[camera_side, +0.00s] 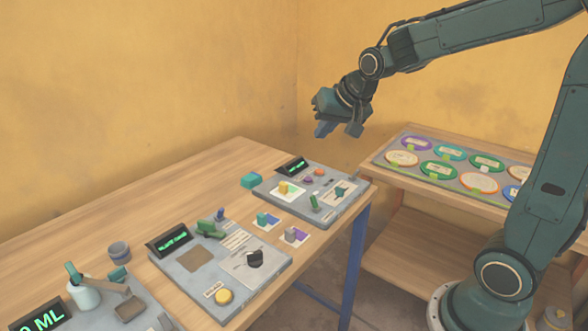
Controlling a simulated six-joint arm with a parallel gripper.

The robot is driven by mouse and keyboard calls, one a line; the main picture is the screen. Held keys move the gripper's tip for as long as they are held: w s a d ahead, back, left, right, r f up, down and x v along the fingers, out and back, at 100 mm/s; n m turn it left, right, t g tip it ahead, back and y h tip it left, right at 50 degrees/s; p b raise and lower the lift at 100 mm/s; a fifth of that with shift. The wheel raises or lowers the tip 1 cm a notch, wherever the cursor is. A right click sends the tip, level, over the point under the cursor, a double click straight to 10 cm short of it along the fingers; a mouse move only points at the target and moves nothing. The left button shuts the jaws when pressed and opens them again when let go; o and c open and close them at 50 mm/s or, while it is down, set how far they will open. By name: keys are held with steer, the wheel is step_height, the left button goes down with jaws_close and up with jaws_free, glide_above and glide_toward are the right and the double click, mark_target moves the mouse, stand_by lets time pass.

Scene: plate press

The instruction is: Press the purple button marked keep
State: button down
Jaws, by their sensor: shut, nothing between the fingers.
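A small purple button (308,180) sits on the far grey panel (330,205), beside an orange button (319,171). Its marking is too small to read. My gripper (339,130) hangs in the air above and slightly right of that panel, pointing down and well clear of the buttons. It is shut with nothing held.
The far panel also carries a green display (292,167), a yellow block (283,187) and a green lever (315,202). Small cards with blocks lie in front. A nearer panel (200,285) has a yellow button (224,296). A rack of round plates (440,150) stands right.

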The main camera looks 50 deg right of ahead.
steer(key=w+d+f+m+h, duration=0.1)
steer(key=w+d+f+m, duration=0.3)
steer(key=w+d+f, duration=0.35)
steer(key=m+t+h, duration=0.1)
steer(key=m, duration=0.2)
glide_above(310, 180)
step_height(310, 180, down, 6)
steer(key=shift+w, duration=0.1)
steer(key=shift+f, duration=0.15)
steer(key=shift+f, duration=4.2)
steer(key=shift+f, duration=0.85)
steer(key=shift+r, duration=0.85)
